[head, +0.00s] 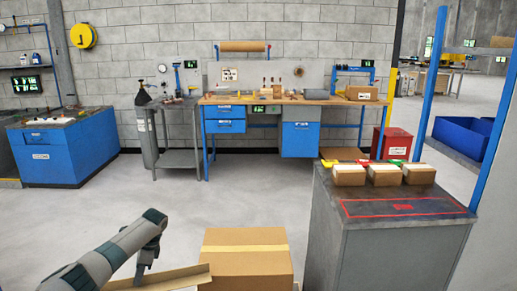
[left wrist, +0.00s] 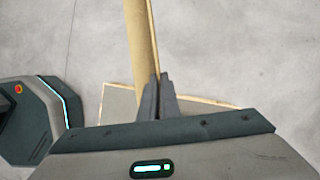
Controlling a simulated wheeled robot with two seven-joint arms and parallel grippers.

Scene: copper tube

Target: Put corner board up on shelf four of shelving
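The corner board is a long tan cardboard angle strip (head: 182,276) low in the head view, its right end in front of a taped carton (head: 247,262). My left gripper (head: 144,274) reaches down onto it. In the left wrist view the corner board (left wrist: 140,40) runs up from the fingers (left wrist: 158,92), which are closed together on its edge. The blue-framed shelving (head: 430,85) stands at the right, only partly in view. I cannot tell which level is shelf four. My right gripper is out of view.
A grey cabinet (head: 390,250) at the right carries small cartons (head: 385,175) and a red-outlined area. A blue bin (head: 465,138) is beside the shelving post. A workbench (head: 290,101) lines the back wall. Open floor (head: 240,200) lies between.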

